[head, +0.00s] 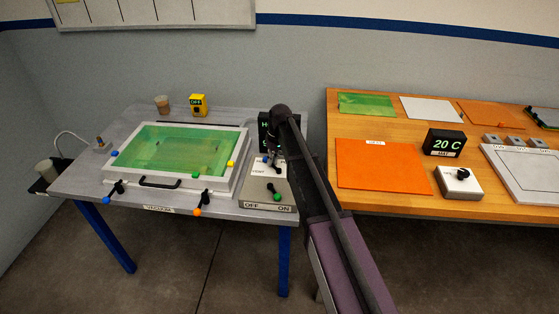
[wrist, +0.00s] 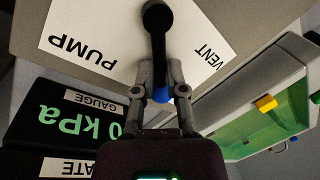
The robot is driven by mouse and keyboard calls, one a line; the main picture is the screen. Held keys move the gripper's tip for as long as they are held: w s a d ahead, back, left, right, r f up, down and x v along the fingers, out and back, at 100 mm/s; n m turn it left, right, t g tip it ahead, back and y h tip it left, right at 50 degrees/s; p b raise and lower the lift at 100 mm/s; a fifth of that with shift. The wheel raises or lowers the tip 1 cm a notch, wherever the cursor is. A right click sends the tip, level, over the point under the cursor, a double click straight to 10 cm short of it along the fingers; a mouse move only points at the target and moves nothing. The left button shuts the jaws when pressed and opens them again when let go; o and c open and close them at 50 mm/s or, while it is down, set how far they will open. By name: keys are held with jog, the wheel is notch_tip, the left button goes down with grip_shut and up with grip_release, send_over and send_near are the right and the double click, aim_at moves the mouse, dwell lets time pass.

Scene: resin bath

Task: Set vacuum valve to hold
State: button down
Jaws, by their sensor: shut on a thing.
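The vacuum valve's lever (wrist: 156,45) is black with a blue tip (wrist: 161,96). It stands over a white plate (wrist: 95,38) whose words PUMP and VENT show in the wrist view; any hold mark is hidden. My gripper (wrist: 161,78) is shut on the lever near its blue end. In the head view my gripper (head: 267,155) is at the plate (head: 257,169), and my arm covers part of it. The gauge (wrist: 62,120) shows kPa with a 0 partly hidden by my gripper.
A green-knobbed OFF/ON switch (head: 277,194) sits in front of the valve. Left of it is a framed bath (head: 243,150) with a green sheet and several coloured clamps. A wooden table (head: 400,122) stands right, with a floor gap between.

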jog(key=shift+s+d, duration=0.15)
jog(key=shift+s, duration=0.1)
jog(key=c, duration=0.8)
grip_release()
jog(key=shift+f, duration=0.1)
jog(key=shift+o, duration=0.6)
jog(key=shift+w, duration=0.15)
jog(key=shift+w+r, duration=0.1)
jog(key=shift+r, duration=0.15)
